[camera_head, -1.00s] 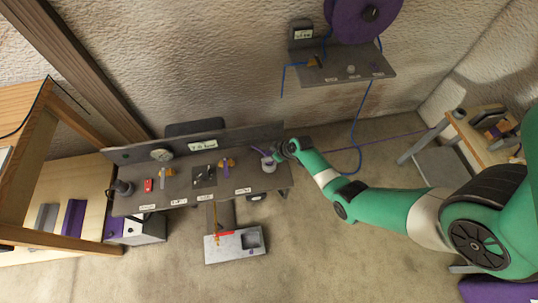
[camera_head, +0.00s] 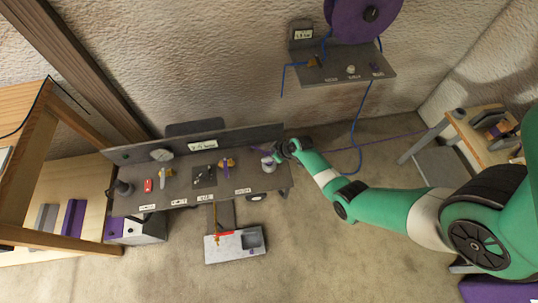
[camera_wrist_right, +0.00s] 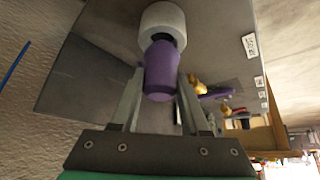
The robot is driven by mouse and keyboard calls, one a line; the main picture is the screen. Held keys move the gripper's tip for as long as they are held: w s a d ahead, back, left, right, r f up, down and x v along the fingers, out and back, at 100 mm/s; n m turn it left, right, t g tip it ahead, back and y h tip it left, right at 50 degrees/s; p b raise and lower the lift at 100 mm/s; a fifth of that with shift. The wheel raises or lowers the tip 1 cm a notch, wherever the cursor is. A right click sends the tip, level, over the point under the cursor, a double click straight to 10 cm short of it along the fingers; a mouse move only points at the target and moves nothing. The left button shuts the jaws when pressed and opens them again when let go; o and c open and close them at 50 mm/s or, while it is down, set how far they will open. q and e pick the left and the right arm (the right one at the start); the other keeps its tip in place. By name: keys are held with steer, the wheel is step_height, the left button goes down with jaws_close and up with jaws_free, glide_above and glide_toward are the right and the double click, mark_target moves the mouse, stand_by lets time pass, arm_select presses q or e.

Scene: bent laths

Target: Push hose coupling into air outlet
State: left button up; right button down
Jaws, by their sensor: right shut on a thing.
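My right gripper (camera_head: 278,153) is at the right end of the grey bench. In the right wrist view its fingers (camera_wrist_right: 158,95) are shut on a purple cylindrical piece (camera_wrist_right: 161,72). The far end of this piece has a dark ring and meets the opening of a pale round holder (camera_wrist_right: 162,18); how deep it sits is hidden. The pale holder (camera_head: 269,164) stands on the bench. I cannot tell whether the purple piece is the hose coupling. A brass fitting with a blue hose (camera_head: 313,62) is on the wall shelf. My left gripper is not in view.
The grey bench (camera_head: 150,194) carries a gauge (camera_head: 161,155), a red block (camera_head: 148,185) and a brass valve with a purple handle (camera_head: 227,164). A purple reel (camera_head: 345,22) hangs above the wall shelf (camera_head: 350,80). A grey tray (camera_head: 222,251) stands below the bench.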

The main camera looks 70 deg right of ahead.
steer(key=shift+f, duration=0.15)
steer(key=shift+f+b, duration=0.3)
steer(key=shift+b, duration=0.1)
stand_by(0.6)
steer(key=shift+f+b, duration=0.3)
steer(key=shift+f+b, duration=0.35)
stand_by(0.4)
jaws_free()
stand_by(0.5)
steer(key=shift+r, duration=0.15)
